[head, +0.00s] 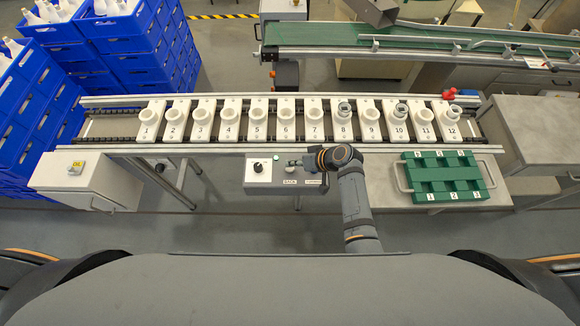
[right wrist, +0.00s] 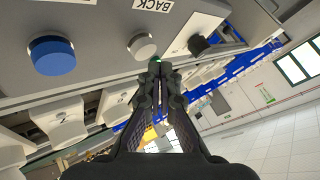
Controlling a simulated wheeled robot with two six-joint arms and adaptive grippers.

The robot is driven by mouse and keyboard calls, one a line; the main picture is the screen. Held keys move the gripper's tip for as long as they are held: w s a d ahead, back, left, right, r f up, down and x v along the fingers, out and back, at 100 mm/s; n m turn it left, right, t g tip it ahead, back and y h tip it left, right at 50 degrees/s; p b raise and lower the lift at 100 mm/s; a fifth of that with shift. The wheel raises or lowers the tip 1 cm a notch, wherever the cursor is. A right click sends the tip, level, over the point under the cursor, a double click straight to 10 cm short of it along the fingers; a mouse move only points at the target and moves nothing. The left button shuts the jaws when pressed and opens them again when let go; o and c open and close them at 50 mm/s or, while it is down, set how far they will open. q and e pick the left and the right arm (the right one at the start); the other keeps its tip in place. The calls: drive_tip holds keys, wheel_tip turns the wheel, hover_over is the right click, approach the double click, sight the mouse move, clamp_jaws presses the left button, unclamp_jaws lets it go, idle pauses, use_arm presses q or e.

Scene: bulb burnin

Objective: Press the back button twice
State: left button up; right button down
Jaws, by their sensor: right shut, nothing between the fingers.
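The grey control box (head: 272,178) stands at the front of the conveyor, with a BACK label (head: 290,182) on it. In the right wrist view the BACK label (right wrist: 152,6) sits beside a pale round button (right wrist: 142,46). My right gripper (head: 294,163) reaches leftward over the box. Its shut, empty fingertips (right wrist: 155,66) are close to that button; I cannot tell whether they touch it. A small green patch shows at the tips. In the head view the gripper hides part of the box's top. My left gripper is not in view.
A blue button (right wrist: 52,55) and a black knob (right wrist: 198,45) flank the pale button. The conveyor (head: 105,128) behind carries numbered white holders. A green tray (head: 441,180) lies on the table at right. Blue crates (head: 135,65) stand at left.

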sight(292, 169)
drive_tip(key=shift+f, duration=0.1)
drive_tip(key=shift+f, duration=0.3)
drive_tip(key=shift+f+b, duration=0.45)
drive_tip(key=shift+f, duration=0.05)
idle(0.8)
drive_tip(key=shift+r, duration=0.1)
drive_tip(key=shift+r+p, duration=0.8)
drive_tip(key=shift+p, duration=0.2)
wheel_tip(292, 169, up, 5)
drive_tip(key=p, duration=0.5)
drive_tip(key=shift+r, duration=0.15)
